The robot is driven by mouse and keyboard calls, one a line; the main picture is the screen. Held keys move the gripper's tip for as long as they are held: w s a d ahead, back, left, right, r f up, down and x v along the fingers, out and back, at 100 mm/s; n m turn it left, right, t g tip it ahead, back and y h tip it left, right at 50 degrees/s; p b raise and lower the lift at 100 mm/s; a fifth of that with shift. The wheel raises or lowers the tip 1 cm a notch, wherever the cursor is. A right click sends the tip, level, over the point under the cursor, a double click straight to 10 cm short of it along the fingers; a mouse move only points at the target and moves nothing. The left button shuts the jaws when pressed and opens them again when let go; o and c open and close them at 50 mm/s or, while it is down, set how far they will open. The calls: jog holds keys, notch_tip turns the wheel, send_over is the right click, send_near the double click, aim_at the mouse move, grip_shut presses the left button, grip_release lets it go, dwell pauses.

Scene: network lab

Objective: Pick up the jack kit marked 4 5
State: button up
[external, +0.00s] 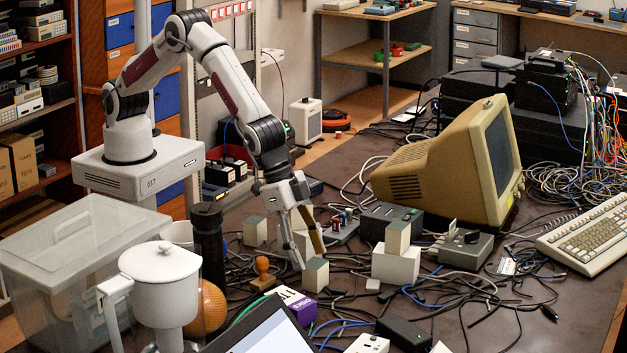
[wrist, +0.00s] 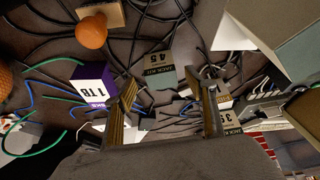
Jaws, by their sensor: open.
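My gripper (external: 311,258) is open and empty, pointing down. In the wrist view its two fingers (wrist: 168,84) stand apart, with the kit ahead between their tips, nearer the left finger. I cannot tell whether a fingertip touches it. Another jack kit (wrist: 232,122), its number partly hidden, shows beside the right finger.
A purple-and-white box (external: 292,303) and a wooden stamp (external: 264,275) lie close by. A similar small box (external: 397,237) stands on a white box (external: 395,265) to the right; another (external: 255,231) stands behind left. Cables cover much of the table.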

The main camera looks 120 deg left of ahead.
aim_at(312, 262)
dwell(0.3)
jog(key=shift+x, duration=2.6)
jog(key=c, duration=1.3)
